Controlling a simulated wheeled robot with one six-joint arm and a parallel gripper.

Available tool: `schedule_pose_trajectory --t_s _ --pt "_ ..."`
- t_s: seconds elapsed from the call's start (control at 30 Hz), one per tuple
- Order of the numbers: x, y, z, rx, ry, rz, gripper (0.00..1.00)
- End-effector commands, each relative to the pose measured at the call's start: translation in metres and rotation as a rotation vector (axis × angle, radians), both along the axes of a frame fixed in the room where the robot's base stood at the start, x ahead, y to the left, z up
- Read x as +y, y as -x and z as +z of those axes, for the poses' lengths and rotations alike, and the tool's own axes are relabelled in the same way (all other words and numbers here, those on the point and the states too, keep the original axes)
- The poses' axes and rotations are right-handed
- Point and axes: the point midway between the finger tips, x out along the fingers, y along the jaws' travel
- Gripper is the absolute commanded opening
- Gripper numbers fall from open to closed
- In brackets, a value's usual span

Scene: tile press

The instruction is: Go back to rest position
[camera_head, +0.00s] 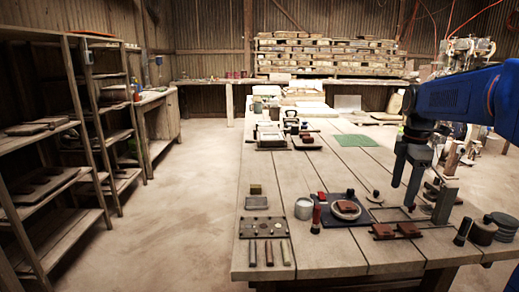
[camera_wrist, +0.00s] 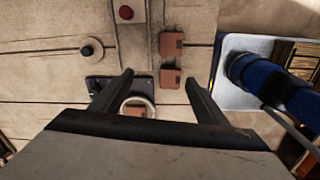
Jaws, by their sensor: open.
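My gripper (camera_head: 403,195) is open and empty, above the right side of the wooden table (camera_head: 300,180). Its two fingers also show spread apart in the wrist view (camera_wrist: 159,78). Two red-brown tiles (camera_head: 396,230) lie on a dark plate below and in front of it; they show in the wrist view (camera_wrist: 171,60) just beyond the fingertips. A pale round dish (camera_head: 335,212) with a red-brown tile in it sits on a dark mat; in the wrist view the dish (camera_wrist: 150,104) appears between the fingers.
A metal frame with a post (camera_head: 445,205) stands right of the gripper. A red-topped dark cylinder (camera_head: 316,218), a white cup (camera_head: 304,208) and a plate with holes (camera_head: 262,228) stand left. Dark round stacks (camera_head: 482,233) sit at the right edge. Shelves (camera_head: 60,170) line the left; floor between is clear.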

Motion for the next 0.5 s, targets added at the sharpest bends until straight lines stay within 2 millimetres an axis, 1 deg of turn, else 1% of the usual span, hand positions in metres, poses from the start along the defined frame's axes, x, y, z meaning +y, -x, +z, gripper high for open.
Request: schedule_pose_trajectory --t_s 0.17,0.27,0.5 --pt "0.017 0.023 0.001 -0.032 0.001 -0.108 0.68" --pt "0.030 0.041 -0.001 -0.055 -0.003 -0.194 0.68" --pt "0.065 0.100 -0.013 -0.138 -0.034 -0.483 0.68"
